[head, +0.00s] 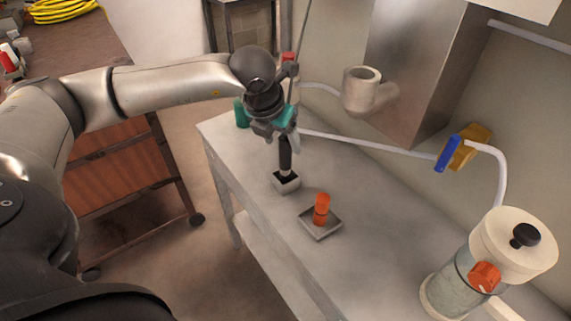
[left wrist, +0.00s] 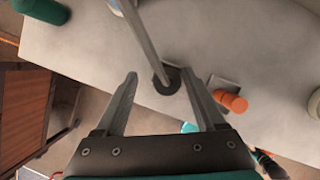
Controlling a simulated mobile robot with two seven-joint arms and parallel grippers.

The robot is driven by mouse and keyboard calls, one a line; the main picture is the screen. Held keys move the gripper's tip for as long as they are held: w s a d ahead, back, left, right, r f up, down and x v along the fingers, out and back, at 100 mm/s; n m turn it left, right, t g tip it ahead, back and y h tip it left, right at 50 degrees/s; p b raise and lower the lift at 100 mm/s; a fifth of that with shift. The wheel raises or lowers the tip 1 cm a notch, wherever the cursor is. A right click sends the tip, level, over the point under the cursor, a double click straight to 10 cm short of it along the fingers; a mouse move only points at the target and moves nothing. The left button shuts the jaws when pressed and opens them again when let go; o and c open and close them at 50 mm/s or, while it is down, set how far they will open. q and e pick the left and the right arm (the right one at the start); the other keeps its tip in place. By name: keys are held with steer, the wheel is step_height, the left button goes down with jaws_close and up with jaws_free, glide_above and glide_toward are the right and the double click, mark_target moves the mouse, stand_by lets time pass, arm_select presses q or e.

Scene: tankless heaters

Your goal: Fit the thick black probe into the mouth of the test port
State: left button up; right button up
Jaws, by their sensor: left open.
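The thick black probe (head: 285,157) stands upright in a small grey square holder (head: 287,184) on the bench. A thin grey rod (head: 304,35) rises in line with it. My left gripper (head: 274,127) is open just above the probe in the head view. In the left wrist view, the fingers (left wrist: 160,74) are apart, and the probe's dark round top (left wrist: 172,84) shows between and beyond the tips. I cannot tell whether they touch. The beige elbow (head: 358,95) on the wall unit has an open mouth facing up and looks like the test port. My right gripper is not in view.
An orange piece (head: 321,209) stands in a second grey holder (head: 320,227) to the right. A blue-handled valve (head: 448,154) and a beige canister (head: 490,262) are farther right. A green bottle (head: 241,113) stands at the bench's far end.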

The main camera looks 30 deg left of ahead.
mark_target(288, 156)
arm_select(q)
steer(key=shift+w+f, duration=0.15)
steer(key=shift+f, duration=0.4)
steer(key=x, duration=0.2)
steer(key=d+b+x, duration=0.1)
steer(key=x, duration=0.1)
steer(key=shift+f, duration=0.35)
steer(key=shift+a+f, duration=0.1)
steer(key=c, duration=0.6)
jaws_close()
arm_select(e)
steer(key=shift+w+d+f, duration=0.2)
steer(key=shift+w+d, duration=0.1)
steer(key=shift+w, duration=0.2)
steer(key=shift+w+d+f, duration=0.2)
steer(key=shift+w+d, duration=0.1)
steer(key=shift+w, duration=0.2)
